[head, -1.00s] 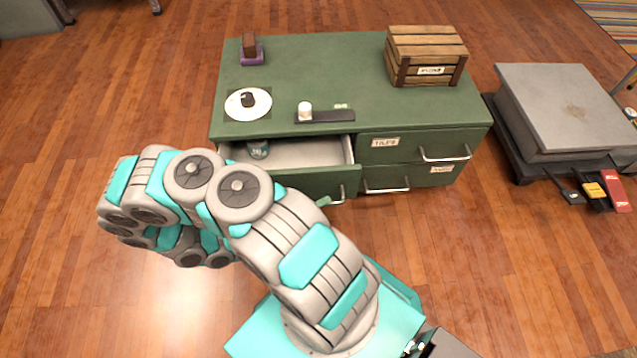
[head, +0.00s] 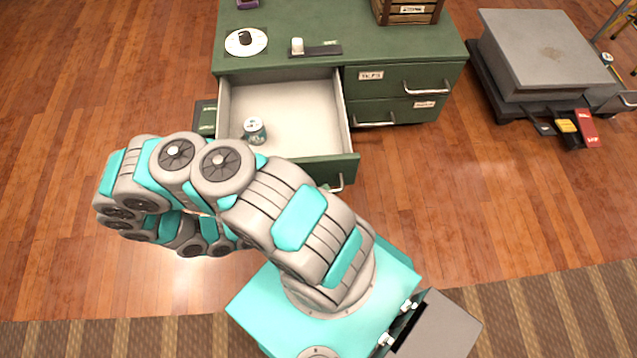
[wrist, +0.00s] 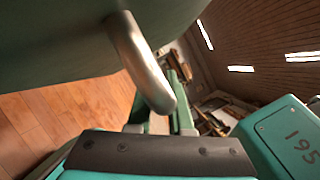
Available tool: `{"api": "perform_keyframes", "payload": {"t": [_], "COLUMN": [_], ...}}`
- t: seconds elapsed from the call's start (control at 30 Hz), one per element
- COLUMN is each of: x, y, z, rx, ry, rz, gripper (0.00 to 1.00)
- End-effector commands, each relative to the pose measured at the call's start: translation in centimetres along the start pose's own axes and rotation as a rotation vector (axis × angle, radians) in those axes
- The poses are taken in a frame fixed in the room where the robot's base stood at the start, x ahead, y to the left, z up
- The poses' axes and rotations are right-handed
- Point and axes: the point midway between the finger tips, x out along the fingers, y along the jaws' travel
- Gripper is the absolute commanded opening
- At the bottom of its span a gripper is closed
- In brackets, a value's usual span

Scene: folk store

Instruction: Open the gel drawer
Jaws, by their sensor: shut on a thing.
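The green cabinet's upper left drawer (head: 305,105) stands far open in the head view, with a pale inside. Its label is not in sight, so I cannot read whether it is the gel drawer. A teal and white can (head: 254,130) stands inside it near the front left. The right end of a metal handle (head: 338,186) shows at the drawer front. In the wrist view a curved metal handle (wrist: 145,65) reaches down to my gripper (wrist: 160,124), which is shut on it. My arm hides the gripper in the head view.
On the cabinet top (head: 335,25) are a white disc (head: 259,48), a dark bar with a white piece (head: 320,50) and a wooden crate (head: 408,12). Closed drawers (head: 385,82) lie right of the open one. A grey box (head: 545,50) stands farther right. Wooden floor lies between.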

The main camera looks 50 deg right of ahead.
Motion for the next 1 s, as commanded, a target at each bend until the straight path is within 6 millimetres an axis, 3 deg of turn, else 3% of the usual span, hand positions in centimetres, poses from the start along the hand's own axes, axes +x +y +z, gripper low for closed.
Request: {"api": "perform_keyframes", "payload": {"t": [0.43,0.47,0.7,1.0], "x": [-0.06,-0.06,-0.05,-0.35], "y": [-0.07,-0.07,-0.07,-0.04], "z": [-0.08,-0.08,-0.08,-0.09], "rx": [0.001,0.001,0.0,0.001], "ry": [0.0,0.0,0.0,0.0], "rz": [0.0,0.0,0.0,0.001], "gripper": [0.0,0.22,0.48,0.48]}}
